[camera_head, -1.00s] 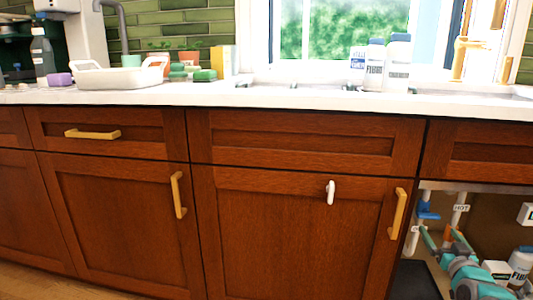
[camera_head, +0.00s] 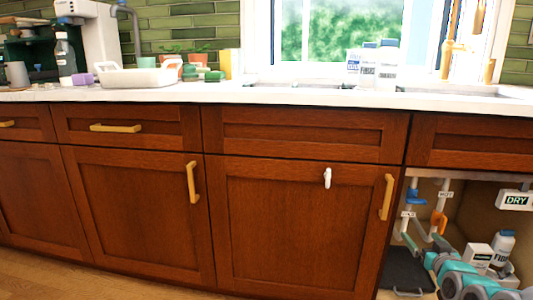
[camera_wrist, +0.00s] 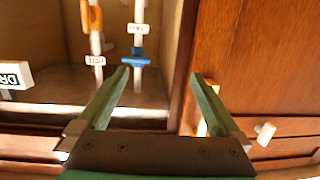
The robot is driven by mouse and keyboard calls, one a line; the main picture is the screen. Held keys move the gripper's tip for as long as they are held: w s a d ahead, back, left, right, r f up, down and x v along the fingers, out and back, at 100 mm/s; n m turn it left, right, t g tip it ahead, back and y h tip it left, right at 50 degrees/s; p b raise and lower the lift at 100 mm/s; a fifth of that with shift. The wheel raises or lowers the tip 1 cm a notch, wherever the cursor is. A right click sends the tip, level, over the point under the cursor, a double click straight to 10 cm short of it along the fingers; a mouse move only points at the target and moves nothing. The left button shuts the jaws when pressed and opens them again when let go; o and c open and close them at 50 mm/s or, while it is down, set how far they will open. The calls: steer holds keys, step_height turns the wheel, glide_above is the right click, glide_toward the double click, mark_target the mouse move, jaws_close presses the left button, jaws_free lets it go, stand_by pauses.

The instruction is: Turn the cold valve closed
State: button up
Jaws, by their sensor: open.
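The cold valve's blue handle (camera_head: 415,197) is on a white pipe inside the open under-sink cabinet, at the right of the head view. In the wrist view the blue handle (camera_wrist: 136,57) appears to lie across its pipe, near the left finger's tip in the picture. My gripper (camera_head: 422,239) is open and empty, below the blue handle in the head view. Its green fingers (camera_wrist: 160,73) are spread in the wrist view, with the blue handle beyond them and left of the gap's middle. Contact with the handle is not visible.
The orange hot valve handle (camera_head: 438,221) is on a neighbouring pipe, right of the blue one. A cabinet side edge and closed wooden door (camera_wrist: 260,60) lie close to one finger. White bottles (camera_head: 502,247) and a DRY sign (camera_head: 515,200) are at the cabinet's right.

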steer(key=s+a+n+g+y+p, duration=0.1)
steer(key=s+a+g, duration=0.2)
steer(key=a, duration=0.4)
steer(key=s+a+f+n+g+y+p, duration=0.1)
steer(key=s+a+g+p, duration=0.15)
steer(key=a, duration=0.35)
steer(key=s+a+g, duration=0.4)
steer(key=a, duration=0.3)
steer(key=s+a+r+g+p, duration=0.1)
steer(key=s+a, duration=0.3)
steer(key=s, duration=0.5)
steer(key=s+a+r+g+p, duration=0.1)
steer(key=s+a+r+g, duration=0.2)
steer(key=s, duration=0.7)
steer(key=s+a+r+g+p, duration=0.2)
steer(key=s+a+g, duration=0.2)
steer(key=s, duration=0.6)
steer(key=shift+s+a+r+y, duration=0.2)
steer(key=shift+a+y, duration=0.2)
steer(key=shift+a, duration=0.75)
steer(key=shift+c, duration=0.3)
